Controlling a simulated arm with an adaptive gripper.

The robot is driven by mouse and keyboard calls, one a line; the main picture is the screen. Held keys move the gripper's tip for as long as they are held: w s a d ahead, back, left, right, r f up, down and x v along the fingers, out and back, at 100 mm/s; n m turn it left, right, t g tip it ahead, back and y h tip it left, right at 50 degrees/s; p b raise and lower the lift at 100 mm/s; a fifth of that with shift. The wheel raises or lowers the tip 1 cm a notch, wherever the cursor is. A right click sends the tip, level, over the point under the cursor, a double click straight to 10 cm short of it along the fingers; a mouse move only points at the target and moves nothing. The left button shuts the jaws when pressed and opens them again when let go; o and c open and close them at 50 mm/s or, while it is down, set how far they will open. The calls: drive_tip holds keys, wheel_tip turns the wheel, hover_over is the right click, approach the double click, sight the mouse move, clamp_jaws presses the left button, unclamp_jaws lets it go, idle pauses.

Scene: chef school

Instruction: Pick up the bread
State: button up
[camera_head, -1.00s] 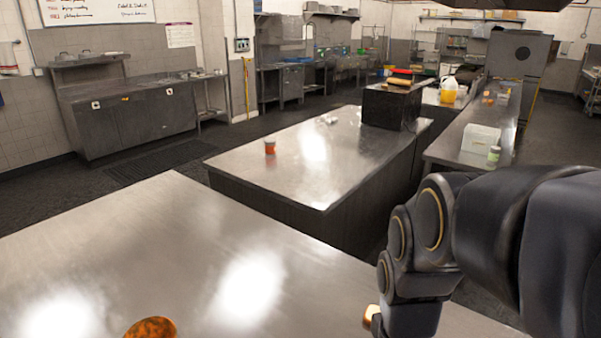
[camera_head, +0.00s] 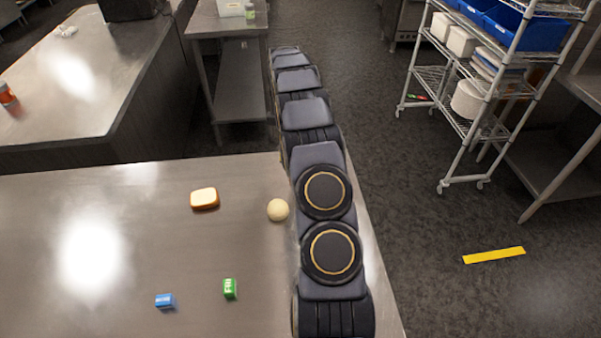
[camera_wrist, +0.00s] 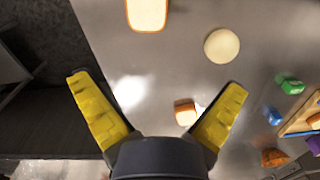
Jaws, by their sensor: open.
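A bread slice (camera_head: 204,198) with a pale face and brown crust lies flat on the steel table (camera_head: 120,205) in the head view. In the head view my arm hides the gripper and part of the table.
A pale round ball (camera_head: 278,210) lies right of the bread, beside my arm. A green box (camera_head: 230,289) and a blue box (camera_head: 165,300) lie nearer. The wrist view also shows a wooden-edged tray (camera_wrist: 299,134) and a brown lump (camera_wrist: 275,158). A wire shelf (camera_head: 455,120) stands right.

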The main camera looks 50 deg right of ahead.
drive_tip(key=shift+n, duration=0.4)
drive_tip(key=d+f, duration=0.2)
drive_tip(key=s+d+f, duration=0.1)
drive_tip(key=d+f, duration=0.1)
drive_tip(key=shift+f, duration=0.25)
drive_tip(key=shift+s+f, duration=0.1)
drive_tip(key=shift+f, duration=0.25)
drive_tip(key=f, duration=0.7)
drive_tip(key=shift+s+a+f, duration=0.1)
drive_tip(key=shift+s+a, duration=0.1)
drive_tip(key=shift+s, duration=0.1)
drive_tip(key=c, duration=1.1)
